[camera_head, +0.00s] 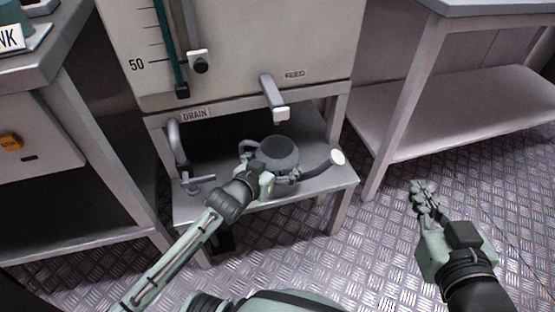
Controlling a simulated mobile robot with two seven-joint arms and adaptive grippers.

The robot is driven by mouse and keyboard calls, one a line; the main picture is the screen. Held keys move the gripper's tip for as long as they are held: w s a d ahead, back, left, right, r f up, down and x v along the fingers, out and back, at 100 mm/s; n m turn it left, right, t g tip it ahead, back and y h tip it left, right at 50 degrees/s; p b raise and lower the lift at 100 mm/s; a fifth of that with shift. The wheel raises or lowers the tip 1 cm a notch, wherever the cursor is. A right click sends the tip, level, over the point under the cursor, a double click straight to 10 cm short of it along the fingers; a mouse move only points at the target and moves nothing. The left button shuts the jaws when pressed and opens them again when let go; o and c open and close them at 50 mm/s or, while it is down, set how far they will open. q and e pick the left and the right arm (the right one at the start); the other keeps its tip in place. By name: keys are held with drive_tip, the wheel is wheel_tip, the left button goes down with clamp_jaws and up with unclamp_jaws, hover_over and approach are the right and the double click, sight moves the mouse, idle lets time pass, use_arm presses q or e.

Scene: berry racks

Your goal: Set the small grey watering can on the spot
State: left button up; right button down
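The small grey watering can (279,151) is at the low metal stand (325,186) under the tank's tap (274,97). Its handle is on the left and its spout ends in a pale rose (337,157) on the right. My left gripper (268,176) is at the near side of the can, with its fingers spread across the can's lower body. Whether they press on it is unclear. The can's base is hidden behind my gripper. My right gripper (422,192) is empty above the floor at right, seen nearly edge-on. No marked spot can be made out.
The large tank (230,45) with a level scale stands above the stand. A DRAIN label (194,113) and a bent pipe (176,145) are at the stand's left. A bench stands at left, and a table with a lower shelf (465,105) at right. The floor at right is clear.

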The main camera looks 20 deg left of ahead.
use_arm(q)
drive_tip(key=shift+f, duration=0.2)
idle(0.5)
drive_tip(key=o, duration=0.9)
drive_tip(key=v, duration=1.2)
